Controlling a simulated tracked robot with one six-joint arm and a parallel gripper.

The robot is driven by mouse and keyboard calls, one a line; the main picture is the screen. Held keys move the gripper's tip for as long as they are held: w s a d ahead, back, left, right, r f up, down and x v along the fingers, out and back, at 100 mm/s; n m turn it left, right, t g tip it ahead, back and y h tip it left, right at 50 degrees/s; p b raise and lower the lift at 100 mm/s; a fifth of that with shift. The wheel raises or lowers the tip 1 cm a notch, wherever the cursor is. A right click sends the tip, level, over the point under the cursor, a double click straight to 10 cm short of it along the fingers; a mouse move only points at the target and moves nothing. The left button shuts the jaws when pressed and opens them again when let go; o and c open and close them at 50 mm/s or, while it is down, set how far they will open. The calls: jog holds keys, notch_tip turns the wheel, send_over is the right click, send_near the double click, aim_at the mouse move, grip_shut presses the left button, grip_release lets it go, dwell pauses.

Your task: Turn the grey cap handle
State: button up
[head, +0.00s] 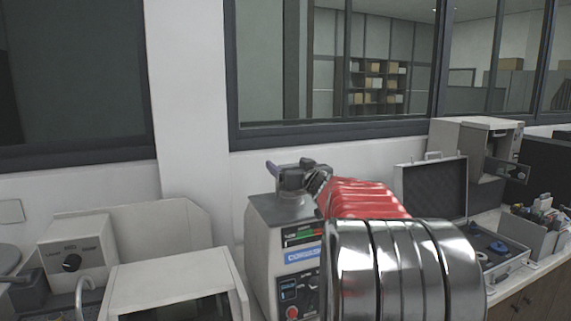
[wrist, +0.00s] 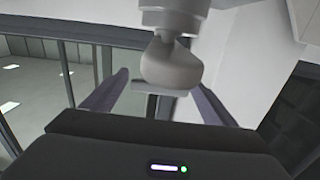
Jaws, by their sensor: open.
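The mounting press (head: 262,235) is a pale box with a control panel, left of my arm in the head view. In the wrist view the grey cap handle (wrist: 168,66) is a rounded knob below a pale cylindrical part. My gripper (head: 276,169) is at the cap on top of the press, and one purple finger shows there. In the wrist view my gripper (wrist: 152,76) is open, with one purple finger on each side of the handle. A gap shows on the left; contact on the right cannot be told. My arm hides part of the press.
A white machine with a dark window (head: 175,285) and a box with a knob (head: 75,255) stand to the left. An open case (head: 432,188), a grey device (head: 470,145) and a bin of tools (head: 537,235) are on the right. The wall and window frame are behind.

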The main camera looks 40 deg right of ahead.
aim_at(286, 165)
jog(key=shift+x, duration=1.45)
jog(key=shift+c, duration=0.2)
jog(key=shift+d, duration=0.1)
jog(key=c, duration=1)
